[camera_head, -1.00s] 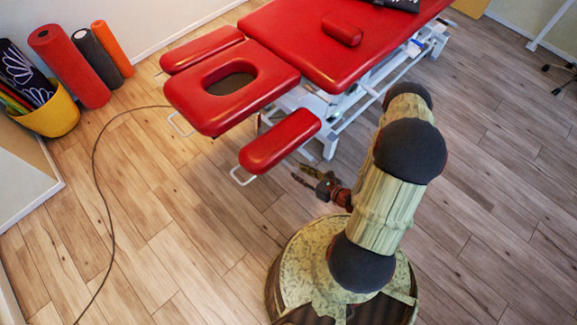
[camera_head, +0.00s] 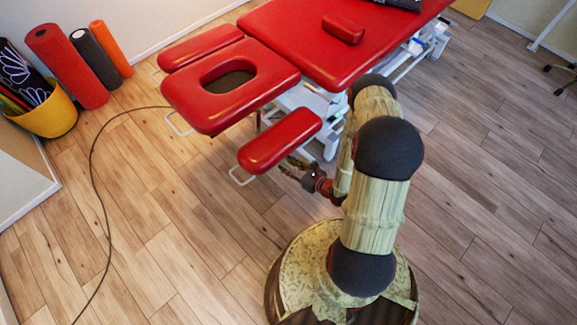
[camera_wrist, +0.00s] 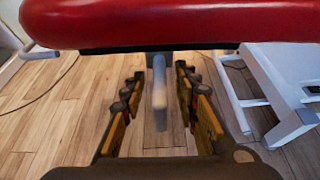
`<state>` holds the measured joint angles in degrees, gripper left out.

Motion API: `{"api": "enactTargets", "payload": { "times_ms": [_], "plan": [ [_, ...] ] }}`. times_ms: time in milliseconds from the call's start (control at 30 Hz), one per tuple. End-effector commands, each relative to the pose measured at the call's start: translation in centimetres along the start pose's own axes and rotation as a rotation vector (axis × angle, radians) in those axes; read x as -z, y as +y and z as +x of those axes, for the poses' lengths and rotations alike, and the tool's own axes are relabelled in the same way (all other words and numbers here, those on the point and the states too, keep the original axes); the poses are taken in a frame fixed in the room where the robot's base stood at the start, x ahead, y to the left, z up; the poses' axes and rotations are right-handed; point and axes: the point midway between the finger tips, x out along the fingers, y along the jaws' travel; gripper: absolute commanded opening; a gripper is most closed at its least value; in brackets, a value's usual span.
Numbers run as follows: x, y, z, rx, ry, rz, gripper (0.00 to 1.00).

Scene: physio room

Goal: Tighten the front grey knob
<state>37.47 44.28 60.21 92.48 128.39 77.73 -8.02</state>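In the wrist view a grey rounded bar (camera_wrist: 159,100), perhaps the front grey knob or its lever, hangs below a red pad (camera_wrist: 150,25). It lies between the two fingers of my gripper (camera_wrist: 160,82), which is open with a gap visible on both sides of the bar. I cannot tell how tight the knob is. In the head view my gripper (camera_head: 296,172) is partly hidden at the edge of the red armrest pad (camera_head: 280,140) of the treatment table (camera_head: 335,50). The grey knob is not visible there.
White table legs and frame (camera_wrist: 285,95) stand to the right in the wrist view. A dark cable (camera_head: 92,170) lies on the wooden floor. A yellow bucket (camera_head: 52,118) and foam rollers (camera_head: 68,65) stand at the left wall.

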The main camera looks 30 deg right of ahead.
Motion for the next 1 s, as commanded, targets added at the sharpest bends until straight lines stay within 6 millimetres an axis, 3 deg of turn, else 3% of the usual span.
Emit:
{"api": "enactTargets", "payload": {
  "times_ms": [600, 1000],
  "plan": [
    [0.02, 0.02, -0.04, 0.000, 0.000, 0.000, 0.00],
    [0.02, 0.02, -0.04, -0.005, 0.000, 0.009, 0.00]
  ]
}}
